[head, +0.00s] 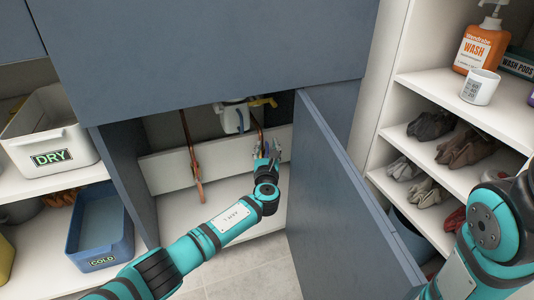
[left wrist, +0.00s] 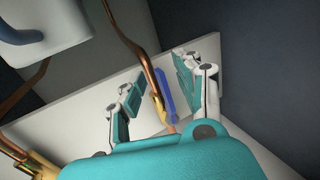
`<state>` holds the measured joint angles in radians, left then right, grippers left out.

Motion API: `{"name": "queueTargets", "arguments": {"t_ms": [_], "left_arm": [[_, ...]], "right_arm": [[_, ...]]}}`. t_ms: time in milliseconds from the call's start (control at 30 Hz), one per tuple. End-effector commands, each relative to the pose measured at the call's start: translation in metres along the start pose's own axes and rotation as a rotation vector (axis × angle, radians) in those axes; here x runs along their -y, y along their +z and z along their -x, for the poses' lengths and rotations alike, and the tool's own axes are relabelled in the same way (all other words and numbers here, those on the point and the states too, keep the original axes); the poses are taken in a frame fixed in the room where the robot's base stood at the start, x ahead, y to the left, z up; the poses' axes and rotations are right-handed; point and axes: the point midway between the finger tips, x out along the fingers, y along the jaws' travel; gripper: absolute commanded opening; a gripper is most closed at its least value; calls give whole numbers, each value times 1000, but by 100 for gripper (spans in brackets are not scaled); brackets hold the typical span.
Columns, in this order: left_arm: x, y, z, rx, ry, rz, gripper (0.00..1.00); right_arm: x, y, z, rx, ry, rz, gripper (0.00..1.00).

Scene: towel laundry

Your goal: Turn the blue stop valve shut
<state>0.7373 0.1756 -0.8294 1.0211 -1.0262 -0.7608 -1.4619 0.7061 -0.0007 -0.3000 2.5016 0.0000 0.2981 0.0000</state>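The blue stop valve handle (left wrist: 165,94) is a long, narrow lever on a brass fitting (left wrist: 157,108) with a copper pipe, inside the open cabinet. In the left wrist view the lever stands between the two fingers of my left gripper (left wrist: 154,78), with gaps on both sides. The fingers are apart and do not appear to touch it. In the head view my left gripper (head: 267,155) reaches into the cabinet in front of the back rail, largely hiding the valve. My right arm shows at the right edge; its gripper is out of view.
The open cabinet door (head: 345,190) stands right of my left arm. A white unit (head: 237,117) hangs above the valve, and copper pipes (head: 191,160) run down to the left. A blue COLD bin (head: 100,225) and white DRY bin (head: 50,130) sit on left shelves.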

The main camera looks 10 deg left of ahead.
Motion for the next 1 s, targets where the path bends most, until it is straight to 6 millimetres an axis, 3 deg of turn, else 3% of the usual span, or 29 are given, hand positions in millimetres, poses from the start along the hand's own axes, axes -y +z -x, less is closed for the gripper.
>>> {"name": "queueTargets", "arguments": {"t_ms": [100,467,767,1000], "left_arm": [[0,-3,-13,0,1,1,35],[0,1,-19,-1,1,1,35],[0,0,-19,-1,0,1,0],[1,0,-18,-1,-2,1,0]], "right_arm": [[2,-3,12,5,1,0,0],[3,-3,14,5,0,0,0],[3,-4,14,4,0,0,0],[3,-4,14,4,0,-1,0]]}}
